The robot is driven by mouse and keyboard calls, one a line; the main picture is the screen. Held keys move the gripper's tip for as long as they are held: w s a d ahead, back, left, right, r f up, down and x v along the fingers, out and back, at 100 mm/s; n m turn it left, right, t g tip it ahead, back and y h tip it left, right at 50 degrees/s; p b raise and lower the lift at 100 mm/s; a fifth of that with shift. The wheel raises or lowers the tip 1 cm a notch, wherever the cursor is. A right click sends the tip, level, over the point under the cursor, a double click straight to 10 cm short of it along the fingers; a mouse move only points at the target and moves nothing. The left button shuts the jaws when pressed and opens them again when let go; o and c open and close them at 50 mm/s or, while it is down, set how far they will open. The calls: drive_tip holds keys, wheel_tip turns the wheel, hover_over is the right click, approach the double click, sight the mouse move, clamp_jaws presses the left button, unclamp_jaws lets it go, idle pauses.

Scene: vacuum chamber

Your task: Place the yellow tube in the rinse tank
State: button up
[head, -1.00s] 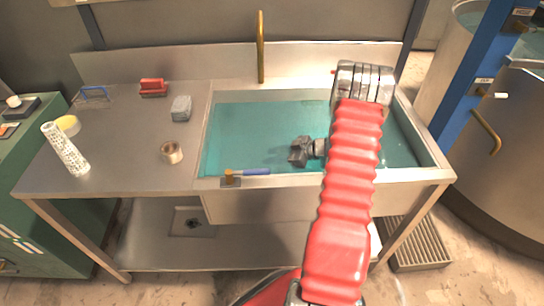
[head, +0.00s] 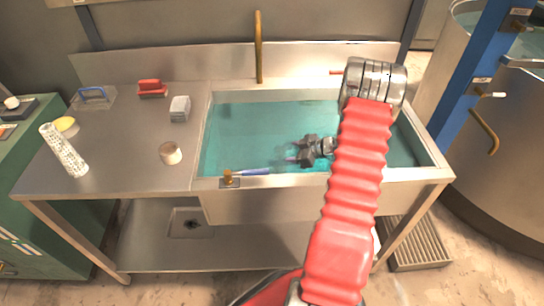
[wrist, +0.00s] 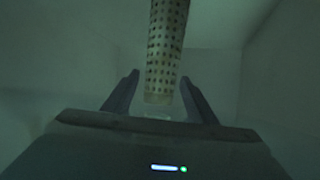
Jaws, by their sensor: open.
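My gripper (head: 300,152) is down in the rinse tank (head: 250,115), with its dark jaws low in the teal water. In the wrist view its two fingers stand apart, open. A tube with rows of small dark holes (wrist: 166,45) shows just beyond and between the fingers, apart from them. It looks dull yellow-brown in the dim green light, and its near end is close to the fingertips. Its far end runs out of the wrist view at the top. In the head view I cannot make this tube out clearly under the water; a faint pinkish patch shows beside the jaws.
A brass spout (head: 259,48) stands behind the tank. A blue-handled tool (head: 252,171) lies at the front rim. The left worktop holds a white perforated tube (head: 64,150), a small round cup (head: 170,153), a grey block (head: 180,108) and a red-topped brush (head: 152,88).

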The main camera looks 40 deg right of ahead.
drive_tip(key=v, duration=0.8)
drive_tip(key=shift+s+d+r, duration=0.15)
drive_tip(key=shift+s+r, duration=0.05)
drive_tip(key=shift+s, duration=0.05)
drive_tip(key=a+r+m+g, duration=0.1)
drive_tip(key=a+r+g, duration=0.2)
drive_tip(key=a+r, duration=0.6)
drive_tip(key=a+r+g, duration=0.3)
drive_tip(key=a+r, duration=0.3)
drive_tip(key=a, duration=0.7)
drive_tip(key=s+a+r+m+h, duration=0.3)
drive_tip(key=s+a+r, duration=0.2)
drive_tip(key=s+a, duration=0.2)
drive_tip(key=s+a+r+m+t+h, duration=0.1)
drive_tip(key=s+a+r+m+h, duration=0.1)
drive_tip(key=s+a+r, duration=0.4)
drive_tip(key=shift+s+a+m+h, duration=0.4)
drive_tip(key=shift+s+a+h, duration=0.4)
drive_tip(key=shift+s, duration=0.75)
drive_tip(key=shift+d, duration=0.1)
